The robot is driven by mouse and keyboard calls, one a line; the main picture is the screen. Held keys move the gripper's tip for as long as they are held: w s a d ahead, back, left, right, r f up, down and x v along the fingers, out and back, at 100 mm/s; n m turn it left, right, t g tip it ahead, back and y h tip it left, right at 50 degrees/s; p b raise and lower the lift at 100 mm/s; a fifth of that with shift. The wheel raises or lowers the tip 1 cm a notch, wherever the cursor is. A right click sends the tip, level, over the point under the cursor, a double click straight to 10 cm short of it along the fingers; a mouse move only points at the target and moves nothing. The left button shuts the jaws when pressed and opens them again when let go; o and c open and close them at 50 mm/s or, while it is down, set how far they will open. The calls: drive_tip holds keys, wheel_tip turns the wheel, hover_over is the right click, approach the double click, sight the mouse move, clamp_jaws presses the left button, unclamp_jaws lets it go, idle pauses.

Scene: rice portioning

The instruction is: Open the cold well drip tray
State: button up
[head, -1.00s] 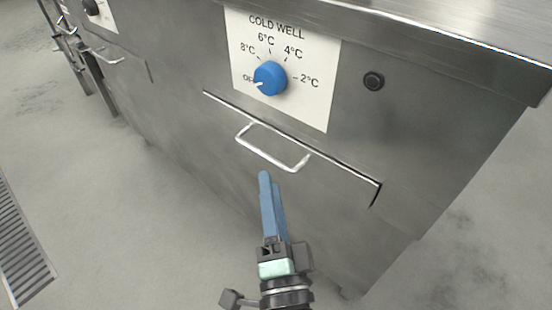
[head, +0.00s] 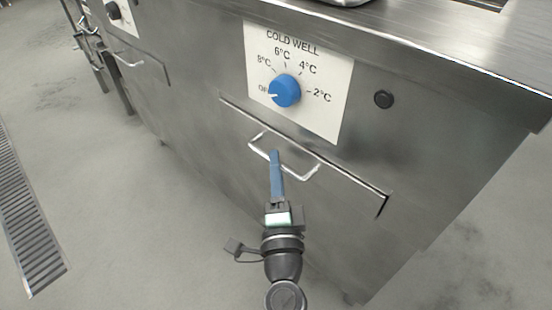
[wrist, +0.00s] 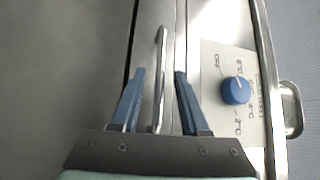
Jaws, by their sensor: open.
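The cold well drip tray is a flat steel drawer front (head: 335,190) below the COLD WELL panel, flush with the cabinet. Its handle is a bright wire bar (head: 306,174), which also shows in the wrist view (wrist: 160,75). My gripper (head: 275,155) is at the handle in the head view. In the wrist view my gripper (wrist: 160,72) is open, with one blue finger on each side of the handle bar and gaps to both. One finger mostly hides the other in the head view.
A blue knob (head: 284,91) on the white COLD WELL panel (head: 330,70) sits just above the drawer, pointing to OFF. Another drawer handle (head: 128,62) is at the left. The floor in front is clear, with a drain grate (head: 25,220).

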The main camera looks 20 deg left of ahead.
drive_tip(key=shift+x, duration=0.8)
clamp_jaws()
idle(1.0)
